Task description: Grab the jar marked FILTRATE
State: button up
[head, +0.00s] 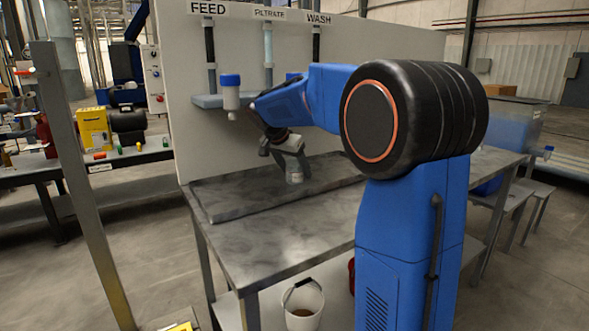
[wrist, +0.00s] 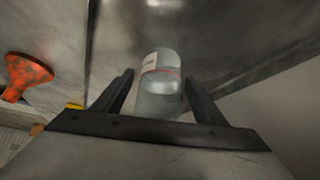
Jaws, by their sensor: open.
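A clear jar with a pale label stands on the grey metal bench (head: 285,221), below my gripper in the head view (head: 294,177). The label's words are too small to read. In the wrist view the jar (wrist: 158,97) shows between the two dark fingers of my gripper (wrist: 160,82), with a finger on each side. My gripper (head: 292,160) is open. It reaches down over the jar in the head view. I cannot tell whether either finger touches the glass. A sign reading FILTRATE (head: 270,14) is on the panel above.
An orange funnel (wrist: 27,77) lies left in the wrist view. A white bucket (head: 302,306) sits under the bench. A metal post (head: 80,180) stands at left.

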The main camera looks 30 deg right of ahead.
jog(key=c, duration=1.3)
jog(key=shift+s+r, duration=0.1)
jog(key=shift+r, duration=0.15)
jog(key=shift+s+r, duration=0.1)
jog(key=shift+r, duration=0.95)
notch_tip(320, 180, up, 4)
jog(key=r, duration=0.1)
jog(key=shift+s+d+f, duration=0.15)
jog(key=shift+s, duration=4.75)
jog(key=shift+s+d+f, duration=0.1)
jog(key=shift+s+d, duration=0.05)
jog(key=shift+s, duration=4.7)
